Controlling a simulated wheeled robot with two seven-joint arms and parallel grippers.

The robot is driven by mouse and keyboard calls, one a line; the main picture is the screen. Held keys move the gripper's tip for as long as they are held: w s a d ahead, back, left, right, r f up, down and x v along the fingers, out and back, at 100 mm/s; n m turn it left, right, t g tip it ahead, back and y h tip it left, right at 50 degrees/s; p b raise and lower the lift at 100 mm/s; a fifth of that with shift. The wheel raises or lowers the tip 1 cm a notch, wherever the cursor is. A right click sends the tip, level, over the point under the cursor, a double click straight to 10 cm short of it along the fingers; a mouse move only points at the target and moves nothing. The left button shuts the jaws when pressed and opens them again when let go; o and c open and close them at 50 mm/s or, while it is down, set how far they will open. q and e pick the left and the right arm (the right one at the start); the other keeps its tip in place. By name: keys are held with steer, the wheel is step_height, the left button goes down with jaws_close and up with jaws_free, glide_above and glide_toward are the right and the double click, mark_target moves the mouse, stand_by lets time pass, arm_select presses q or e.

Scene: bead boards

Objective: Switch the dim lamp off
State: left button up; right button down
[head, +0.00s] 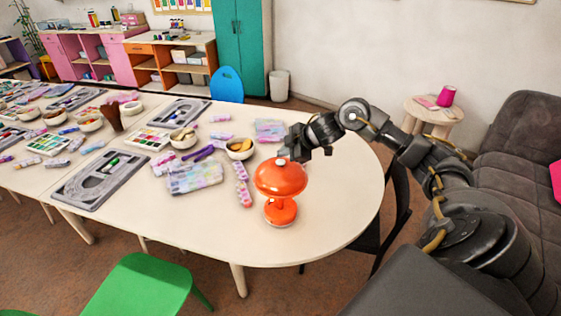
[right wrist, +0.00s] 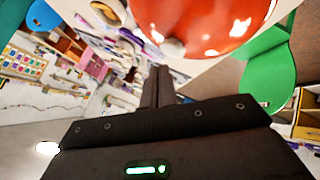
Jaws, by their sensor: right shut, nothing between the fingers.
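An orange lamp (head: 281,180) with a domed shade and a round base stands upright near the rounded end of the table (head: 322,225). I cannot tell from its shade whether it is lit. My right gripper (head: 287,153) is shut and empty, just above and behind the top of the shade in the head view. In the right wrist view the shut fingers (right wrist: 159,75) point at the area beside the orange lamp shade (right wrist: 200,18), with a small pale knob on it. I cannot tell whether they touch. My left gripper is not in view.
Bead boards (head: 100,180), bowls (head: 240,148) and bead strips crowd the table left of the lamp. The table's right end is clear. A green chair (head: 145,285) stands in front, a dark chair (head: 393,205) at the right, and a grey sofa (head: 520,150) beyond.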

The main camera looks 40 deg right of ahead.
mark_target(284, 162)
steer(key=shift+f, duration=0.1)
steer(key=shift+f, duration=0.35)
steer(key=shift+f+b, duration=0.35)
steer(key=shift+f, duration=0.2)
stand_by(0.9)
steer(key=shift+r, duration=0.1)
steer(key=shift+r+p, duration=0.9)
steer(key=shift+p, duration=0.2)
step_height(284, 162, up, 6)
steer(key=p, duration=0.6)
steer(key=shift+p, duration=0.3)
